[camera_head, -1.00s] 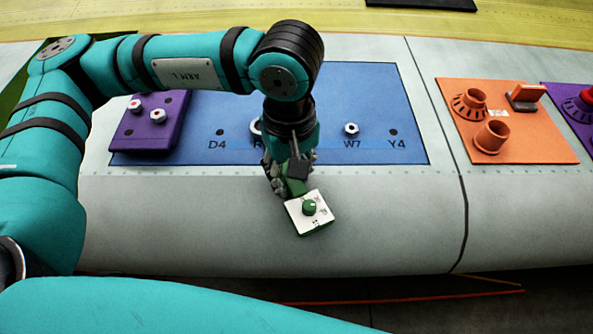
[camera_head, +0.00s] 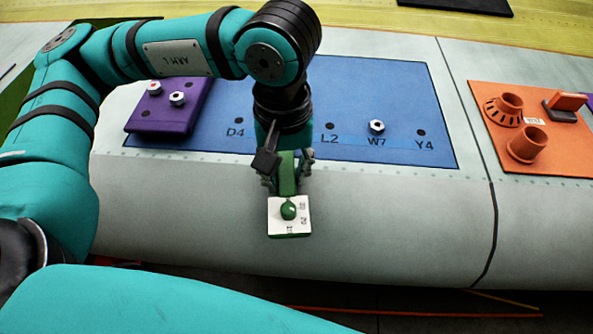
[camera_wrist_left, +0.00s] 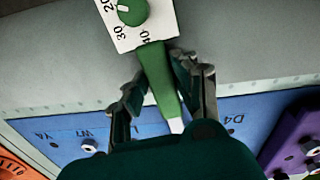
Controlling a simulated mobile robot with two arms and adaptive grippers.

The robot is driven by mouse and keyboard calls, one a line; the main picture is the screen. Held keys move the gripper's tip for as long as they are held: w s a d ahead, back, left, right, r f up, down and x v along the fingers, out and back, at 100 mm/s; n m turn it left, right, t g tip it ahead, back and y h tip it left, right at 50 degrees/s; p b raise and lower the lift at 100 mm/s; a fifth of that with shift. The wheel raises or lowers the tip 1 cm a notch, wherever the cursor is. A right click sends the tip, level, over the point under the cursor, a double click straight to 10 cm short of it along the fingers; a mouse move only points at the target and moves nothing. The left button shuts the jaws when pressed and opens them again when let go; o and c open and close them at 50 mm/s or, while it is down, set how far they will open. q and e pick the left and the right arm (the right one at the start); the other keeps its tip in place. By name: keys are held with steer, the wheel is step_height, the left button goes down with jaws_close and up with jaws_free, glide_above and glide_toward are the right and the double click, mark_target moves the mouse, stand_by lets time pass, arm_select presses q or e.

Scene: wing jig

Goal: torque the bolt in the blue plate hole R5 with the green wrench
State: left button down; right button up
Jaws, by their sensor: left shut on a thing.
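My left gripper (camera_head: 286,180) is shut on the green wrench (camera_head: 288,212), below the front edge of the blue plate (camera_head: 350,90). The wrench's white dial box with a green knob faces up, toward the front. In the left wrist view, the green handle (camera_wrist_left: 160,85) lies between the fingers. The plate shows labels D4, L2, W7 and Y4. Hole R5 and anything in it are hidden behind my left arm. A silver bolt (camera_head: 377,126) sits at W7; the holes at D4, L2 and Y4 look empty. My right gripper is not in view.
A purple block (camera_head: 190,115) with two bolts, one red-topped, stands on the plate's left end. An orange plate (camera_head: 560,150) with round fittings lies to the right. The pale wing surface (camera_head: 400,215) in front of the blue plate is clear.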

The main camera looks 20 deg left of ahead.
arm_select(q)
steer(key=shift+s+a+m, duration=0.15)
steer(key=shift+a+m, duration=0.2)
steer(key=shift+m, duration=0.05)
steer(key=shift+a+f+b, duration=0.1)
steer(key=shift+a+b, duration=0.05)
steer(key=shift+b, duration=0.2)
steer(key=shift+s+a+m, duration=0.1)
steer(key=shift+a+m, duration=0.05)
steer(key=shift+m, duration=0.15)
steer(key=shift+b, duration=0.5)
